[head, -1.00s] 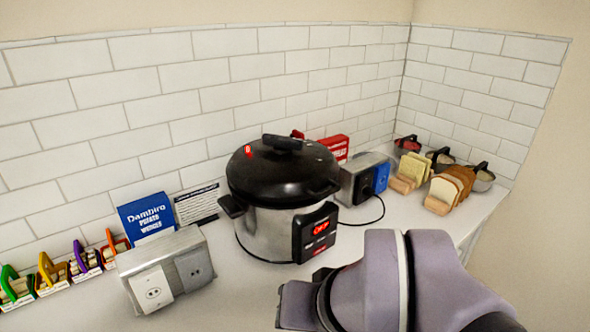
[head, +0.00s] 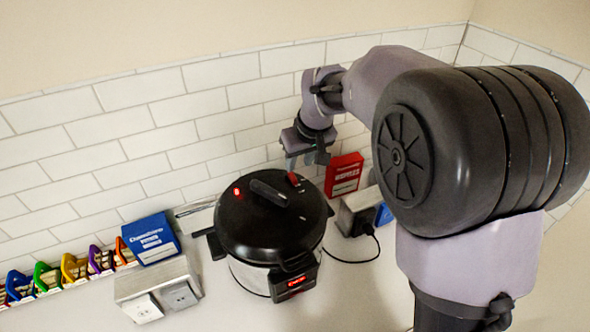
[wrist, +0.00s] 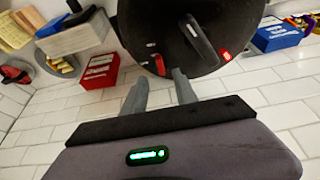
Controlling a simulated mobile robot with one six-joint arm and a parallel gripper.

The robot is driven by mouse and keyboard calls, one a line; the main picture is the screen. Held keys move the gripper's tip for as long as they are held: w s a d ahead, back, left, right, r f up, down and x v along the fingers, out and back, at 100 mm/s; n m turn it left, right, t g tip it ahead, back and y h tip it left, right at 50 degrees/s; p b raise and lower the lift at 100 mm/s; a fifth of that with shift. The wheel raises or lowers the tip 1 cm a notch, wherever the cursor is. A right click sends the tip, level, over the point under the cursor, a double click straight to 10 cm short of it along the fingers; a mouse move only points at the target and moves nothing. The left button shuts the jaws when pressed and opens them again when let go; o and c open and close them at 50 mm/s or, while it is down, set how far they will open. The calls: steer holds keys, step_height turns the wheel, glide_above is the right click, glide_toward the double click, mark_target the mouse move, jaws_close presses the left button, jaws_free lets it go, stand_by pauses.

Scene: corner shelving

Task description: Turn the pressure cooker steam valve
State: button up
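The pressure cooker (head: 262,228) has a black lid with a dark handle (head: 268,193) and a steel body. The small red steam valve (head: 293,179) is near the lid's back right edge. It also shows in the wrist view (wrist: 160,66). My gripper (head: 303,163) is above the back right of the lid, close to the valve. In the wrist view, its two grey fingers (wrist: 161,78) are apart, with the valve just beyond and roughly between their tips. I cannot tell whether a finger touches it.
A lit red spot (head: 237,191) is on the lid's left. A blue box (head: 151,239) and a socket block (head: 160,288) are on the left. The tiled wall (head: 120,165) is close behind.

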mark_target(294, 177)
steer(key=x, duration=0.8)
jaws_close()
